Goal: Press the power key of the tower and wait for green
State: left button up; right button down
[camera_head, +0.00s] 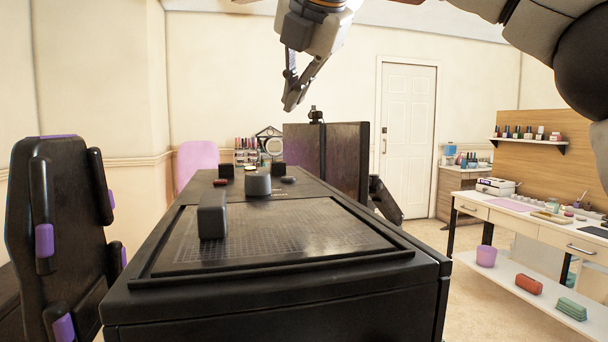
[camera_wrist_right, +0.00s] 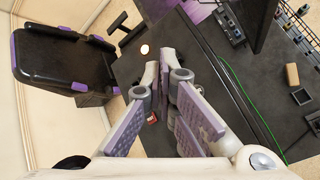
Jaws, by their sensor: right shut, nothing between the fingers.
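A large black box-like body with a mesh panel set in its top (camera_head: 290,315) fills the middle foreground of the head view; it may be the tower, but I cannot tell for sure. No power key or green light can be made out. My right gripper (camera_head: 291,104) hangs above and beyond this body, in the air, pointing down. Its fingers are shut and empty. In the right wrist view the shut fingers (camera_wrist_right: 166,62) show over a dark surface, with a pale round spot (camera_wrist_right: 145,49) near their tips. My left gripper is not in view.
A dark monitor panel (camera_head: 345,158) is behind. A black and purple chair (camera_head: 70,210) is at left. A side table with several items (camera_head: 545,220) is at right.

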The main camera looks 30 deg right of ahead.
aim_at(294, 177)
jog(key=shift+s+a+r, duration=0.1)
jog(key=shift+a, duration=0.05)
jog(key=shift+f, duration=4.4)
jog(key=shift+f, duration=0.1)
jog(key=shift+f, duration=0.35)
jog(key=shift+f, duration=0.4)
jog(key=shift+r, duration=0.85)
